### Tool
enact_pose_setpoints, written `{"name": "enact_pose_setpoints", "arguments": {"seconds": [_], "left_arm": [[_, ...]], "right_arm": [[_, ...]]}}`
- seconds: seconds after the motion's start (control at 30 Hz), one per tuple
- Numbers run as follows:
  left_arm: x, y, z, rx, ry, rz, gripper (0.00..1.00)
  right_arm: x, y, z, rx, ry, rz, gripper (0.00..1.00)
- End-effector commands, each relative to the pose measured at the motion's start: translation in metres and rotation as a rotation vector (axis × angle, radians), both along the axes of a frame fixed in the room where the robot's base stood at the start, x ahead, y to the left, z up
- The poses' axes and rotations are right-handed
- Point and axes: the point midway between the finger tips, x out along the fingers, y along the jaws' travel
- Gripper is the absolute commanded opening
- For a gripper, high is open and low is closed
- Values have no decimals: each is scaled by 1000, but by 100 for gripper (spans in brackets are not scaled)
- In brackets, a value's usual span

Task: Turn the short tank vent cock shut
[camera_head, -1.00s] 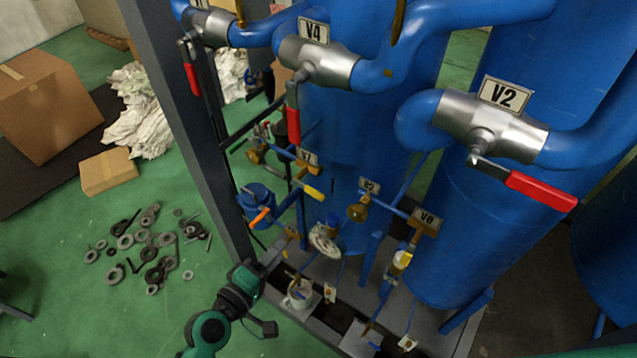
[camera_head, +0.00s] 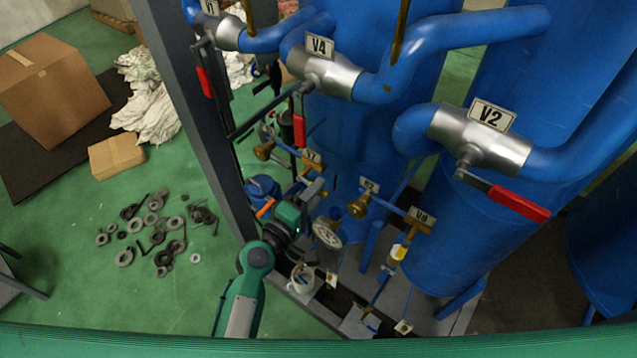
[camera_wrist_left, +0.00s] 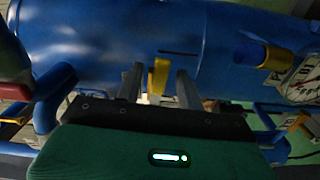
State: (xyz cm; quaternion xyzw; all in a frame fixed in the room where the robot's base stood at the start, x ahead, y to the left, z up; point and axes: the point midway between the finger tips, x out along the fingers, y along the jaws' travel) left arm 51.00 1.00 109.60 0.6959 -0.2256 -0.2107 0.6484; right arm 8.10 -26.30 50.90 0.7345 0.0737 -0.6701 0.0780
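A small yellow lever handle (camera_wrist_left: 159,75) shows in the left wrist view in front of a blue tank (camera_wrist_left: 120,40); I take it as the vent cock's handle. My left gripper (camera_wrist_left: 159,80) is open, with one finger on each side of the handle and visible gaps between. In the head view my left gripper (camera_head: 314,190) is among the thin blue pipes below the tag that seems to read V7 (camera_head: 311,157). There, the gripper and wrist hide the yellow handle. My right gripper is in neither view.
A pressure gauge (camera_head: 327,234) and a cock with an orange handle (camera_head: 265,208) are close to my left wrist. A grey frame post (camera_head: 200,130) stands left. Large valves V4 (camera_head: 322,75) and V2 (camera_head: 482,140) are above. Loose metal parts (camera_head: 160,235) lie on the green floor.

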Motion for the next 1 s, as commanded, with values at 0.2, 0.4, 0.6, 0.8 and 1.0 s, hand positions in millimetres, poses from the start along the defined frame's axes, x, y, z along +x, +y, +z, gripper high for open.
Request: {"name": "enact_pose_setpoints", "arguments": {"seconds": [0.2,0.4,0.6,0.8,1.0], "left_arm": [[12,-9,0,-1,0,0,38],[13,-9,-1,-1,1,0,38],[12,-9,0,0,0,0,13],[12,-9,-1,0,0,0,0],[12,-9,-2,11,-8,-1,0]], "right_arm": [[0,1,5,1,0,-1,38],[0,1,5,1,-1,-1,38],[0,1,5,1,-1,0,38],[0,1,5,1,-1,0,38],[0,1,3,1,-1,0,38]]}}
